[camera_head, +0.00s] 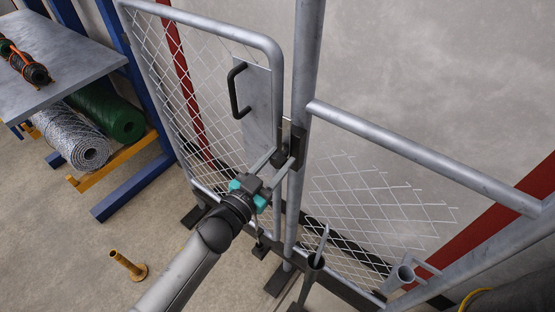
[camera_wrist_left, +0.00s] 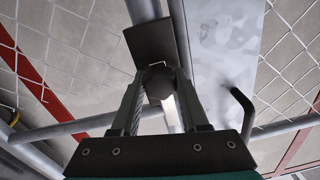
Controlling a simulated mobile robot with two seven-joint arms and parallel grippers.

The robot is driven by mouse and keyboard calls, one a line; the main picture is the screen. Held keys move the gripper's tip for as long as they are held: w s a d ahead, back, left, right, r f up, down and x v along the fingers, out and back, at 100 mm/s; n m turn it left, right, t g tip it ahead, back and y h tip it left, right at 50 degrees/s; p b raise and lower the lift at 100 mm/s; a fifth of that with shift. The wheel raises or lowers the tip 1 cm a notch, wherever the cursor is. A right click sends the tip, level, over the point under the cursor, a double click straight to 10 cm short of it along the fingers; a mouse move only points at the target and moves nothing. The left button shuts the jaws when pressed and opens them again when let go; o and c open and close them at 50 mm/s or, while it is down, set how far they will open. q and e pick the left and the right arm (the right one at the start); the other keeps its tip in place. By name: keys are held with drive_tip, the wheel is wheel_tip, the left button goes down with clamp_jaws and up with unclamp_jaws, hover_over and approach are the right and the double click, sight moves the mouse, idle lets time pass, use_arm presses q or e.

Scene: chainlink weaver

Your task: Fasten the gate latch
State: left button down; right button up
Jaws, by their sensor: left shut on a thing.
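The gate (camera_head: 277,60) is a grey tube frame with chain-link mesh, standing beside a grey upright post (camera_head: 306,70). It carries a metal plate (camera_head: 257,90) with a black pull handle (camera_head: 233,90); the handle also shows in the wrist view (camera_wrist_left: 243,112). A dark latch bracket (camera_head: 298,140) sits at the post, level with the plate's lower end. My left gripper (camera_head: 281,160) is at the latch, with its fingers shut on a dark round latch knob (camera_wrist_left: 158,82). The fingers partly hide the latch, so I cannot tell how far its bolt is engaged. My right gripper is out of view.
A fixed frame with a rail (camera_head: 420,155) and unfinished-edged mesh (camera_head: 370,205) stands right of the post. Upright tubes (camera_head: 312,270) stand low in front.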

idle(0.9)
use_arm(q)
drive_tip(key=shift+r+n+p, duration=0.1)
drive_tip(key=shift+n+p, duration=0.65)
drive_tip(key=shift+n, duration=0.15)
drive_tip(key=shift+a+n+p, duration=0.1)
drive_tip(key=shift+n+p, duration=0.75)
drive_tip(key=shift+n, duration=0.35)
drive_tip(key=n+p, duration=0.1)
drive_tip(key=n, duration=0.1)
drive_tip(key=shift+n, duration=0.4)
drive_tip(key=n, duration=0.2)
drive_tip(key=shift+n+p, duration=0.3)
drive_tip(key=shift+p, duration=0.1)
drive_tip(key=n, duration=0.3)
drive_tip(key=shift+g, duration=0.3)
drive_tip(key=shift+f+n+b, duration=0.2)
drive_tip(key=shift+n+b, duration=0.45)
drive_tip(key=shift+n, duration=1.75)
drive_tip(key=shift+c, duration=2.2)
unclamp_jaws()
